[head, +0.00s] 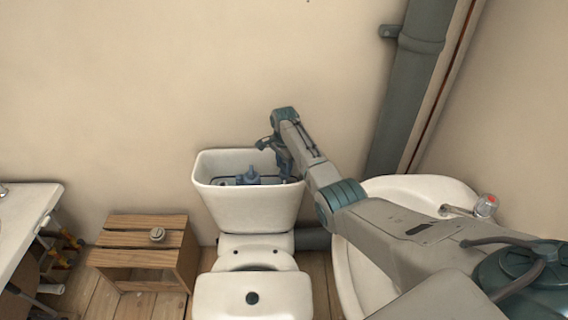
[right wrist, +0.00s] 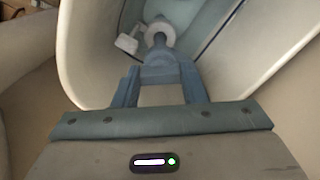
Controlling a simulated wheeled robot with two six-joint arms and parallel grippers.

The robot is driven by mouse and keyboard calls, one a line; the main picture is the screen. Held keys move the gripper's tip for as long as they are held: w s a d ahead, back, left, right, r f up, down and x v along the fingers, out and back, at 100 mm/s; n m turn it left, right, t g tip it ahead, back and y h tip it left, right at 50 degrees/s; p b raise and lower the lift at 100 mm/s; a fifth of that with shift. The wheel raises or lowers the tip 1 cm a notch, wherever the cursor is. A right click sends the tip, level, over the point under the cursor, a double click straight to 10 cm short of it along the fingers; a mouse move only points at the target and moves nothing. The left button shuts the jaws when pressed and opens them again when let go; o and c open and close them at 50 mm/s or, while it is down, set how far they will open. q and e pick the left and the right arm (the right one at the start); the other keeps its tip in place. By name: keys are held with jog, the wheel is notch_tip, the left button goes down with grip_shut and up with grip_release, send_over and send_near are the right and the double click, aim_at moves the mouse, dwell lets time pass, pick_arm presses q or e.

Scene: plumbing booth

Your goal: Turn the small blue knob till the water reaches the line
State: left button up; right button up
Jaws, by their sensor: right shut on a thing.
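The open white cistern (head: 250,205) stands against the wall behind the toilet bowl, and it also shows in the right wrist view (right wrist: 85,50). A blue fitting (head: 250,177) stands inside it. My right gripper (head: 284,172) reaches down into the right end of the cistern. In the right wrist view its blue fingers (right wrist: 158,68) come together at a small part beside a white round piece (right wrist: 160,34). The small blue knob is mostly hidden by the fingertips. A bluish surface, perhaps water, shows beyond; I cannot make out the line. My left gripper is not in view.
A white basin (head: 425,190) with a tap (head: 486,205) stands right of the toilet, under my right arm. A wooden crate (head: 125,258) with a small round item (head: 157,234) on top stands left. A grey pipe (head: 405,90) runs down the wall.

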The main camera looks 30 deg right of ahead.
jog(key=n+p, duration=0.2)
jog(key=n, duration=0.1)
jog(key=shift+r, duration=0.15)
jog(key=n+p, duration=0.1)
jog(key=n, duration=0.3)
jog(key=shift+n+p, duration=0.3)
dwell(0.3)
jog(key=o, duration=1)
